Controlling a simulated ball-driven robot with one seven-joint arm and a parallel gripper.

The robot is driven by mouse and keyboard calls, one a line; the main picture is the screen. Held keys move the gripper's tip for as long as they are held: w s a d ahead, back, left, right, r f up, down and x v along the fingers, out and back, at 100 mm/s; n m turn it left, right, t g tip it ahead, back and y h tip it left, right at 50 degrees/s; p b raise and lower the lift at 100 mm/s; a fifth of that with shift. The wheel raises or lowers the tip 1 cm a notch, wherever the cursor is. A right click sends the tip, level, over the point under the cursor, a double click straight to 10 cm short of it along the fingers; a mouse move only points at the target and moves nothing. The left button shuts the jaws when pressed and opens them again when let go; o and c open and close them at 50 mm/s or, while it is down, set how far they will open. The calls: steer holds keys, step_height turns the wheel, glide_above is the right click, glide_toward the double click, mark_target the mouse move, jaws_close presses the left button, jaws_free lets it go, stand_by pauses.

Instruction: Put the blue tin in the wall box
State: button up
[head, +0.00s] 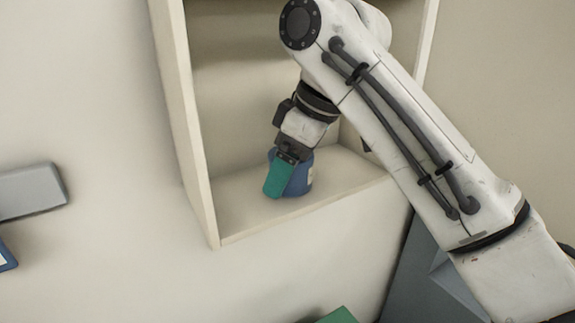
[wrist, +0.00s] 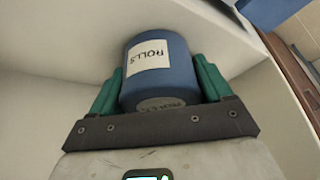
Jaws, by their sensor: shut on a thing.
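The blue tin (head: 299,178) is inside the wall box (head: 247,202), at or very near its floor. In the wrist view the blue tin (wrist: 158,82) shows a white label reading "ROLLS". My gripper (head: 280,180) reaches into the box and is shut on the tin. In the wrist view its green fingers (wrist: 158,88) press on both sides of the tin. The tin looks about upright in the head view. I cannot tell whether its base touches the box floor. My arm hides part of the box's right side.
A green thing (head: 338,316) shows at the bottom edge. The box floor left of the tin is clear.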

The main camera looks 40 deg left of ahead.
steer(key=o, duration=1)
steer(key=shift+f, duration=0.1)
steer(key=shift+o, duration=0.2)
steer(key=shift+d+r, duration=0.1)
steer(key=shift+r, duration=0.2)
steer(key=b+v, duration=0.1)
steer(key=v, duration=0.1)
steer(key=shift+d+r, duration=0.15)
steer(key=shift+r, duration=0.25)
steer(key=w+d+b, duration=0.1)
steer(key=w+d, duration=0.2)
steer(key=d, duration=0.8)
steer(key=shift+d, duration=0.25)
steer(key=shift+w+f, duration=0.1)
